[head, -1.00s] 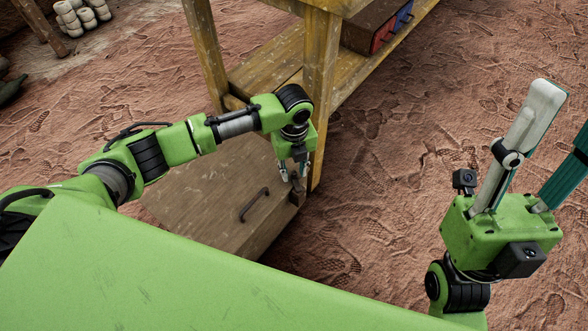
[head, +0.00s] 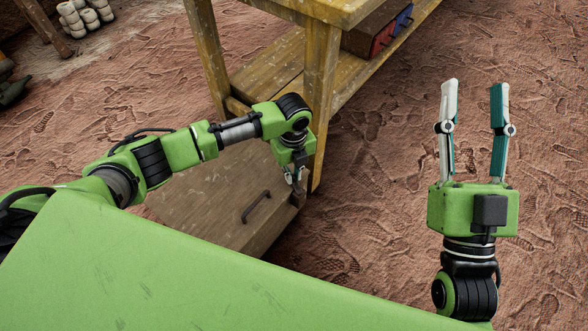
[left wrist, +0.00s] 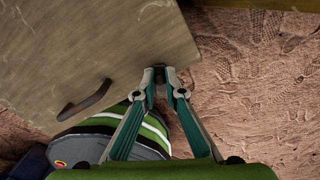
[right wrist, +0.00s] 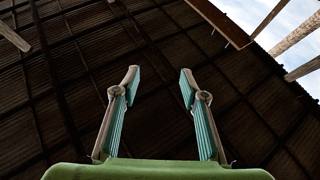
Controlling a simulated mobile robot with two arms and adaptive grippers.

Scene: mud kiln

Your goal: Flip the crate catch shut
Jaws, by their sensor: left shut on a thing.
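The wooden crate (head: 205,205) stands on the ground at the front corner of a wooden table. Its brown top also fills the upper left of the left wrist view (left wrist: 90,45). My left gripper (head: 296,182) points down at the crate's right edge. In the left wrist view its fingertips (left wrist: 160,76) are shut on a small dark piece at that edge, which looks like the crate catch (left wrist: 151,91). The fingers hide most of the catch, so its exact position cannot be told. My right gripper (head: 475,88) is open and empty, well to the right of the crate.
A dark handle (head: 255,207) sticks up from the crate top. The table leg (head: 320,100) stands close behind my left gripper. A box with red and blue parts (head: 385,30) lies on the table's lower shelf. Bare reddish ground is free on the right.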

